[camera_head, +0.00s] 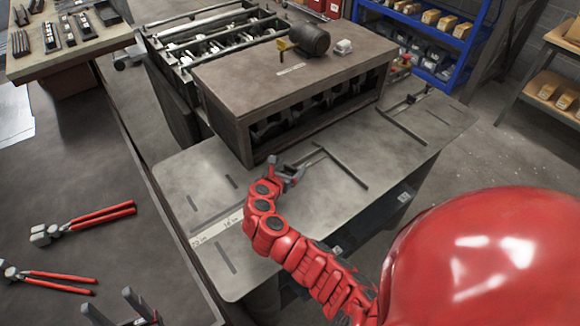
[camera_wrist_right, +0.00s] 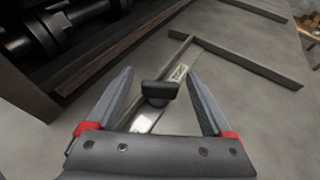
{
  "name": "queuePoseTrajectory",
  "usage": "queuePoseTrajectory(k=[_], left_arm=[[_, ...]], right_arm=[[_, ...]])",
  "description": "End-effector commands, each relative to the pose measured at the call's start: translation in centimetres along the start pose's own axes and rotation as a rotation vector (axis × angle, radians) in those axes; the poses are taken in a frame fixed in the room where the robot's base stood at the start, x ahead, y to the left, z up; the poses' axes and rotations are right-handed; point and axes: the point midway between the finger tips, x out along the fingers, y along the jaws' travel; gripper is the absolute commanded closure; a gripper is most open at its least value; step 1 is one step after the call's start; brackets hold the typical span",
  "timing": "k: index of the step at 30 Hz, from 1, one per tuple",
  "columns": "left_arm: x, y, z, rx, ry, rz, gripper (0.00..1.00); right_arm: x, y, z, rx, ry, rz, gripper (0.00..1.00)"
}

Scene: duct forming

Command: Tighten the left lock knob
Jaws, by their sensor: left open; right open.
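The left lock knob (camera_wrist_right: 158,93) is a small black knob at the near end of a metal guide rail on the grey table. In the right wrist view it sits between the two fingers of my right gripper (camera_wrist_right: 160,95), which are spread with a gap on each side of it. In the head view my right gripper (camera_head: 290,172) is low over the table at the machine's front corner and largely hides this knob. My left gripper (camera_head: 112,308) is open and empty at the bottom left, away from the knob.
The brown-topped machine (camera_head: 290,75) stands close behind my right gripper. Metal guide bars (camera_head: 345,167) lie on the grey worktable (camera_head: 200,165), and a second guide (camera_head: 402,125) is further right. Two red-handled pliers (camera_head: 95,217) lie on the left bench (camera_head: 90,160).

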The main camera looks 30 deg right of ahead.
Motion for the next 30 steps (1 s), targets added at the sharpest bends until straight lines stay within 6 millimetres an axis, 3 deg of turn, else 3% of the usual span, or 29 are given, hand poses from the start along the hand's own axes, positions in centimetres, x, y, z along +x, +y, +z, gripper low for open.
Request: queuePoseTrajectory(k=[8,18,21,22,30], left_arm=[[-0.7,0.0,0.1,0.0,0.0,0.0,0.37],[-2.8,0.1,0.5,0.0,0.0,0.0,0.37],[-2.5,0.1,0.4,0.0,0.0,0.0,0.37],[-1.3,0.1,0.2,0.0,0.0,0.0,0.37],[0.8,0.0,-0.1,0.0,0.0,0.0,0.37]], right_arm=[[-1.9,0.2,-0.1,0.001,-0.003,0.005,0.15],[-9.3,0.3,-0.3,-0.001,-0.002,0.011,0.15],[-12.2,0.2,-0.1,-0.001,0.0,0.009,0.15],[-12.8,0.1,0.5,0.0,0.004,0.004,0.15],[-16.3,0.1,0.1,0.0,0.003,0.003,0.15]])
